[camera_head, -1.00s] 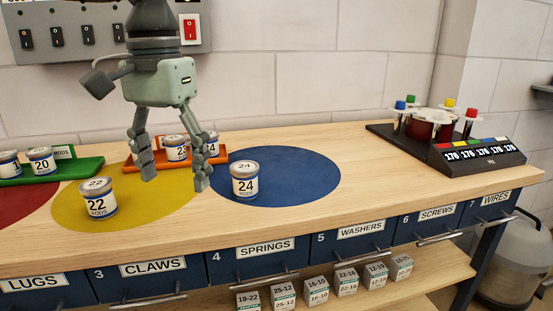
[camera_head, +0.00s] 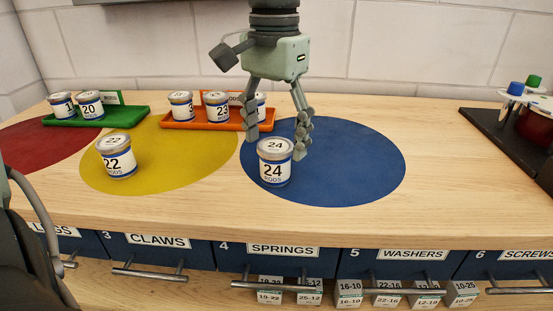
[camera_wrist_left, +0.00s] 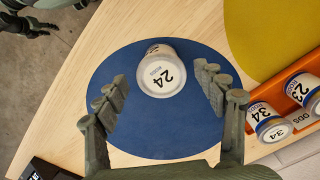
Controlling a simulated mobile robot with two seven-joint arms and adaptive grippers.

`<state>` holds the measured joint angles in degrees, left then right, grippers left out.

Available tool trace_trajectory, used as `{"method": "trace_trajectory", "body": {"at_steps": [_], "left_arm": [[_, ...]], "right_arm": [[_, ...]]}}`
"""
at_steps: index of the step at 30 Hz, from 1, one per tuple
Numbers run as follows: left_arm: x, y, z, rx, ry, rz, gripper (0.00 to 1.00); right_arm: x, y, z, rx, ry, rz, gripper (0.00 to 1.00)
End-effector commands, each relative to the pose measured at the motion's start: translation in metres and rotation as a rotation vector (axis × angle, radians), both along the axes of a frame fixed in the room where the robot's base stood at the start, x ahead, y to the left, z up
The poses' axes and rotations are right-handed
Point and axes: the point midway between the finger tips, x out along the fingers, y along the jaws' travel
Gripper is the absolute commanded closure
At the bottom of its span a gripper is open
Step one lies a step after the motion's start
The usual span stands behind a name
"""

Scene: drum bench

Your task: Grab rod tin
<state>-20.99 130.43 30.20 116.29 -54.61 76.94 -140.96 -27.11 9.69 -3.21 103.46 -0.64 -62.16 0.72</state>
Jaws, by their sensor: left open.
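A rod tin labelled 24 (camera_head: 274,165) stands upright on the blue circle (camera_head: 360,170) of the bench. Another rod tin, labelled 22 (camera_head: 117,160), stands on the yellow circle (camera_head: 185,170). My left gripper (camera_head: 276,140) is open and empty, pointing down above and just behind tin 24. In the left wrist view, tin 24 (camera_wrist_left: 161,72) shows between and beyond the spread fingers of the left gripper (camera_wrist_left: 165,88), not touching them.
An orange tray (camera_head: 190,125) with several rod tins stands behind, left of the gripper. A green tray (camera_head: 125,116) with rod tins 20 (camera_head: 90,105) and a neighbour stands farther left. A black rack (camera_head: 500,135) is at the right. The blue circle's right side is clear.

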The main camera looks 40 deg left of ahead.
Motion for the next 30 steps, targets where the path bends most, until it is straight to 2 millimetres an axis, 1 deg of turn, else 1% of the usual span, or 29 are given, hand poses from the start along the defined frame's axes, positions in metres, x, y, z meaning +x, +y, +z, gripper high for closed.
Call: {"method": "trace_trajectory", "body": {"at_steps": [1,3,6,14,27,30], "left_arm": [[-0.001,0.002,-0.008,0.000,0.005,0.000,0.30],[-0.001,0.002,-0.018,0.001,0.004,0.000,0.30],[0.000,0.001,-0.026,0.001,0.001,0.000,0.30],[0.000,0.001,-0.029,0.001,0.000,0.001,0.30],[0.000,0.001,-0.028,0.001,0.000,0.001,0.84],[0.000,0.001,-0.028,0.001,0.000,0.001,0.84]], "right_arm": [[-0.001,0.000,-0.001,0.001,0.001,0.000,0.60],[-0.004,-0.001,-0.007,0.001,0.010,-0.002,0.60],[-0.005,-0.001,-0.010,0.001,0.014,-0.002,0.60],[0.003,0.000,-0.007,0.003,-0.001,-0.001,0.60],[0.004,0.001,-0.004,0.004,-0.006,0.000,0.60],[0.004,0.001,-0.004,0.004,-0.005,-0.001,0.60]]}}
